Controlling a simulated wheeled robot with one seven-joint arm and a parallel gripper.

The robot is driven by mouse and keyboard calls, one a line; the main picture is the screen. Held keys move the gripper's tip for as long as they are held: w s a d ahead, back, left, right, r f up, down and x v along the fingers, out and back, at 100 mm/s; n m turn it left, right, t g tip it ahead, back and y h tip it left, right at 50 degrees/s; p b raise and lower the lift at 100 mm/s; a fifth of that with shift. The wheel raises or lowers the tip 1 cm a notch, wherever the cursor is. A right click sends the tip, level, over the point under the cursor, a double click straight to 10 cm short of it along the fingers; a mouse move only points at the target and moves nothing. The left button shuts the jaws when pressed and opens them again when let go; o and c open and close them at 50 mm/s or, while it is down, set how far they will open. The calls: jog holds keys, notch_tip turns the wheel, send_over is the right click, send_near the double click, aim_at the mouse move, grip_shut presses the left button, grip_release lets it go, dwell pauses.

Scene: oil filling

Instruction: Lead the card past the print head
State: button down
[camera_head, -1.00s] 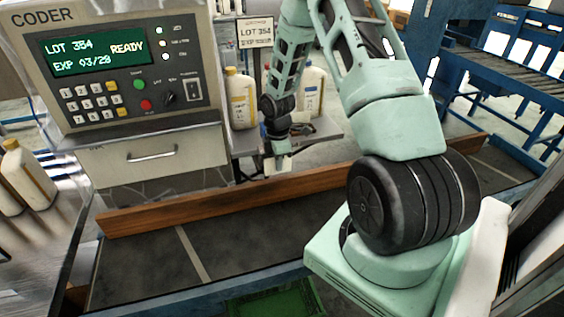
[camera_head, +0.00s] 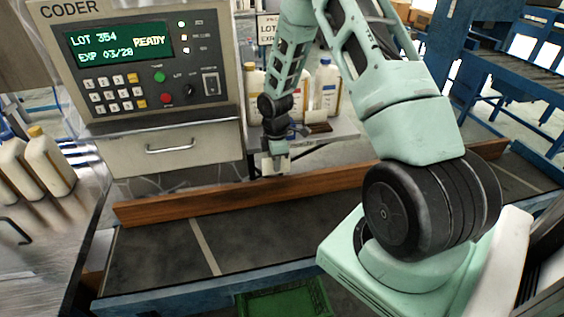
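My gripper (camera_head: 275,165) hangs at the end of my arm, just behind the wooden guide rail of the conveyor. A small pale card (camera_head: 275,166) shows at its fingertips, and the gripper looks shut on it. The coder (camera_head: 140,65) stands at the left, with a green screen reading LOT 354, EXP 03/28 and READY. The print head cannot be made out.
The wooden rail (camera_head: 190,206) runs along the dark conveyor belt (camera_head: 160,255), which is bare. White bottles (camera_head: 327,88) stand on a shelf behind my gripper, and more bottles (camera_head: 47,160) stand at the left. A green crate (camera_head: 285,302) is below the belt's front edge.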

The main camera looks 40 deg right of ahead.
jog(key=shift+w+a, duration=0.65)
jog(key=shift+a, duration=0.35)
jog(key=shift+w+a, duration=0.6)
jog(key=shift+a, duration=0.4)
jog(key=shift+s+a+r+p, duration=0.3)
jog(key=shift+s+r+p, duration=0.1)
jog(key=shift+r, duration=0.1)
jog(key=shift+s+a+r+p, duration=0.25)
jog(key=shift+s+r, duration=0.15)
jog(key=shift+r, duration=0.05)
jog(key=s+a+r+p, duration=0.2)
jog(key=s+r, duration=0.2)
jog(key=shift+s+a+p, duration=0.2)
jog(key=shift+a+p, duration=0.1)
jog(key=shift+p, duration=0.1)
